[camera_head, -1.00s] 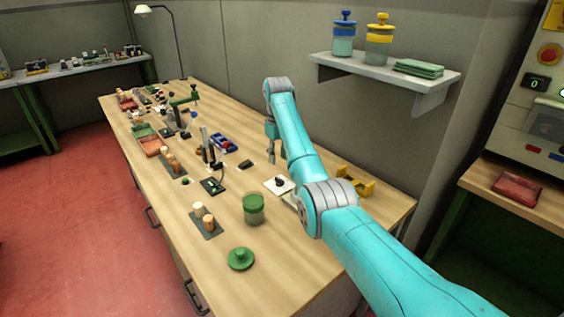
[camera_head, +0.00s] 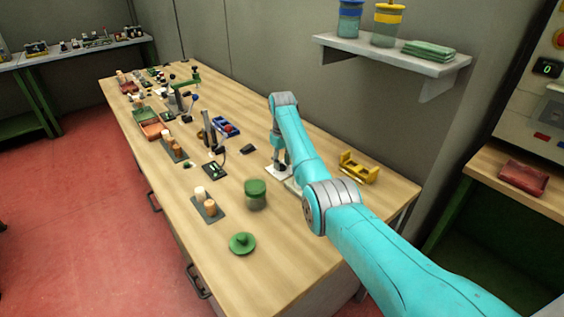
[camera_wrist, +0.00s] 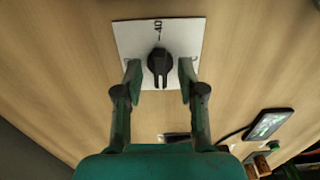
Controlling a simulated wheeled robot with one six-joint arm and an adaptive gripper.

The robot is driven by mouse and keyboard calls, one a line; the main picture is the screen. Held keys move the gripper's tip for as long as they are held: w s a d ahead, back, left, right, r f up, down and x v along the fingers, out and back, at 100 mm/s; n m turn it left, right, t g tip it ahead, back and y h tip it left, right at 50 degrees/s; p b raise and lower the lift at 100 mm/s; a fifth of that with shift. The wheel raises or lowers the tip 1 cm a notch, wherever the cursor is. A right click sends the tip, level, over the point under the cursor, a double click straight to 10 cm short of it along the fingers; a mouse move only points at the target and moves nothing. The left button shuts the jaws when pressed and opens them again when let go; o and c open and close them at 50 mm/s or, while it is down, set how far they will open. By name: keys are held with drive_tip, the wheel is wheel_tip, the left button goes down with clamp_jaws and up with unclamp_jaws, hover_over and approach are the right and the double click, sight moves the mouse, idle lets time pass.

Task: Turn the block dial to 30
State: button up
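The block dial is a black knob (camera_wrist: 160,62) on a white square plate (camera_wrist: 128,38) lying flat on the wooden table. The number 40 is printed on the plate above the knob in the wrist view; the marks at its sides are partly hidden by my fingers. The plate also shows in the head view (camera_head: 277,172), with the knob hidden by my arm. My gripper (camera_wrist: 160,77) is open over the plate, one finger on each side of the knob, with a gap to it on both sides. I cannot tell its exact height.
A yellow holder (camera_head: 358,170) stands right of the dial. A small black device with a screen (camera_wrist: 268,124) lies to the lower right in the wrist view. Table around the plate is mostly clear.

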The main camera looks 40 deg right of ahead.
drive_tip(key=shift+f, duration=0.1)
clamp_jaws()
drive_tip(key=shift+m, duration=0.3)
drive_tip(key=m, duration=0.3)
drive_tip(key=shift+m, duration=0.4)
drive_tip(key=m, duration=0.4)
drive_tip(key=shift+m, duration=0.3)
drive_tip(key=m, duration=0.8)
drive_tip(key=shift+m, duration=0.3)
